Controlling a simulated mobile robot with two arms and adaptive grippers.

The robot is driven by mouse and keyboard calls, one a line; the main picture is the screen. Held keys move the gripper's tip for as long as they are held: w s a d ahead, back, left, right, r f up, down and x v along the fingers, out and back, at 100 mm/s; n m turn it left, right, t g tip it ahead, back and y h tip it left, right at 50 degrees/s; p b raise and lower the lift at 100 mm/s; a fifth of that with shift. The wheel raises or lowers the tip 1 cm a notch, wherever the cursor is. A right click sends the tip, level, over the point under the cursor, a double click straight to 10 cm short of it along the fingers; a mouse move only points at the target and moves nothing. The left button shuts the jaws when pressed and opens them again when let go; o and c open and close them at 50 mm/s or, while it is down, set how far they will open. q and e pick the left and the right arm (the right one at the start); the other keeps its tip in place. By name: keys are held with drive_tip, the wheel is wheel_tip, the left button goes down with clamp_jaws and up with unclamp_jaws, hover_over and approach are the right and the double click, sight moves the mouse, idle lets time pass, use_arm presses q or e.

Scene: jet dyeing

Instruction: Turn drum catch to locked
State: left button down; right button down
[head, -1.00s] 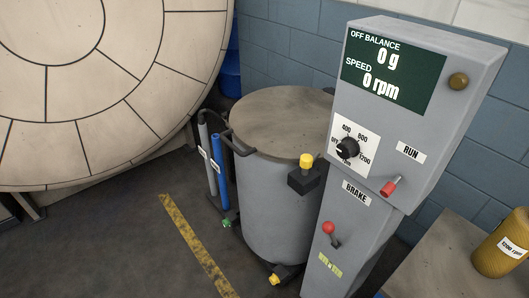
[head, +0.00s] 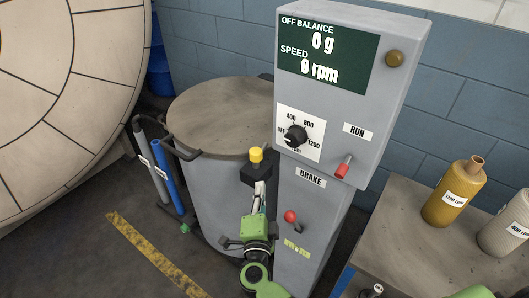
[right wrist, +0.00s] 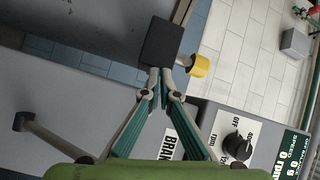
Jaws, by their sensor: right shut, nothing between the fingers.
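The drum catch is a black block (head: 250,174) with a yellow knob (head: 256,154) on the side of the grey drum (head: 210,200), just below its lid rim. The knob points up in the head view. My right gripper (head: 260,187) is shut and empty just below the block. In the right wrist view, its fingertips (right wrist: 160,72) are together at the lower edge of the black block (right wrist: 160,42), with the yellow knob (right wrist: 197,66) to their right. I cannot tell whether the tips touch the block.
The control post (head: 345,100) stands close right of the catch, with a red brake lever (head: 290,216), a speed dial (head: 295,135) and a red run switch (head: 344,166). Its display reads 0 g and 0 rpm. A table (head: 395,235) at right bears bottles.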

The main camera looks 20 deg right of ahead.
sight(260, 153)
wheel_tip(260, 153, up, 5)
drive_tip(key=d+m+h, duration=0.2)
drive_tip(key=m, duration=0.1)
drive_tip(key=shift+m+g, duration=0.3)
drive_tip(key=shift+g, duration=0.2)
drive_tip(key=x, duration=1)
drive_tip(key=shift+w+a+f+p, duration=0.2)
drive_tip(key=shift+p, duration=0.15)
